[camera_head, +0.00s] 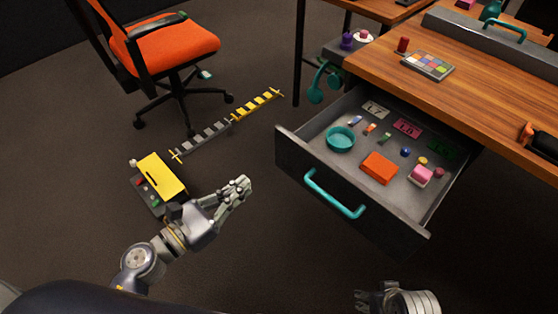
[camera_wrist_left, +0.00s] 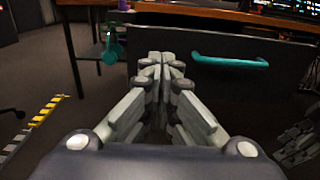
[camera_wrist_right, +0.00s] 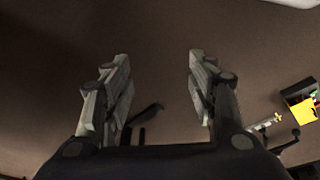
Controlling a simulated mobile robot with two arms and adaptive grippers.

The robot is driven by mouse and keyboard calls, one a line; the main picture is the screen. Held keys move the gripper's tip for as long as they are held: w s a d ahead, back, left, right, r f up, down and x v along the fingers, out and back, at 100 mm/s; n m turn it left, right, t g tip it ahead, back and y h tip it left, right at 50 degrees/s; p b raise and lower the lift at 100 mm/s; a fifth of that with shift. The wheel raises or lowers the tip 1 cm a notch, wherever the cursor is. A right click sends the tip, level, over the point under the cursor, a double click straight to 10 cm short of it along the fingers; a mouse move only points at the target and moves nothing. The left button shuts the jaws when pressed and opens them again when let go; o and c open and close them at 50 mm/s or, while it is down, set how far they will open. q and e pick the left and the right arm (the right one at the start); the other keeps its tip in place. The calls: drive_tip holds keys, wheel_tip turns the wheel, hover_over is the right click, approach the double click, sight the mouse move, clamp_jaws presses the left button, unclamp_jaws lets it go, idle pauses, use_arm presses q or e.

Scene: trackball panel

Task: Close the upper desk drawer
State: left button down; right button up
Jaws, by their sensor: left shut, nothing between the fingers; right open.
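The upper desk drawer (camera_head: 290,158) is pulled out from under the wooden desk (camera_head: 470,85). Its dark front carries a teal handle (camera_head: 334,195), which also shows in the left wrist view (camera_wrist_left: 230,62). My left gripper (camera_head: 243,187) is shut and empty, to the left of the drawer front and apart from it. In the left wrist view its closed fingertips (camera_wrist_left: 167,58) appear just left of the handle. My right gripper (camera_head: 362,298) is low in the head view, below the drawer front and partly cut off. The right wrist view shows its fingers (camera_wrist_right: 158,60) open, with only floor between them.
The drawer holds a teal bowl (camera_head: 340,139), an orange box (camera_head: 379,168) and several small items. Teal headphones (camera_head: 317,85) hang at the desk's left side. An orange chair (camera_head: 170,45), striped barriers (camera_head: 256,105) and a yellow-topped box (camera_head: 161,175) stand on the floor at left.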

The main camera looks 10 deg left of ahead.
sight(293, 148)
use_arm(q)
drive_tip(key=p+x, duration=0.2)
drive_tip(key=x, duration=1)
drive_tip(key=shift+w+d+r+p, duration=0.15)
drive_tip(key=shift+w+d+p, duration=0.1)
drive_tip(key=shift+w+p, duration=0.05)
drive_tip(key=shift+w+d, duration=0.35)
drive_tip(key=shift+w, duration=0.15)
use_arm(e)
wheel_tip(293, 148, down, 9)
drive_tip(key=s, duration=0.1)
drive_tip(key=shift+g, duration=0.3)
use_arm(q)
drive_tip(key=shift+w, duration=0.1)
use_arm(e)
drive_tip(key=shift+s, duration=0.1)
